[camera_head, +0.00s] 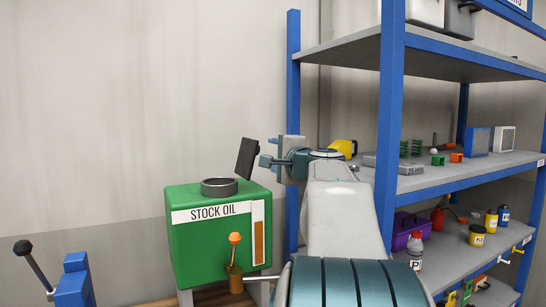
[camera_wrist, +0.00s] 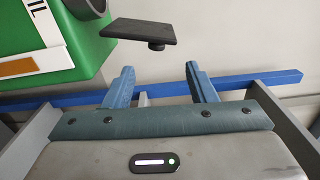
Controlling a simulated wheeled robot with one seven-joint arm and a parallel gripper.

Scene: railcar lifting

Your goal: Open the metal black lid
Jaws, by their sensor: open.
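The black lid (camera_head: 247,158) is a dark flat plate standing steeply tilted above the right rear of the green STOCK OIL tank (camera_head: 185,248). The tank's round metal opening (camera_head: 219,187) is uncovered, to the left of the lid. In the wrist view the lid (camera_wrist: 140,30) shows as a dark plate with a short round knob under it, beyond my fingertips. My gripper (camera_head: 266,150) is just right of the lid. In the wrist view my gripper (camera_wrist: 159,70) has its fingers apart with nothing between them. Any hinge is hidden.
A blue shelf rack (camera_head: 390,110) with grey shelves stands close on the right, holding bottles and small parts. An orange-tipped lever (camera_head: 235,240) sits on the tank's front. A blue lever device (camera_head: 75,280) is at lower left. The wall area above the tank is clear.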

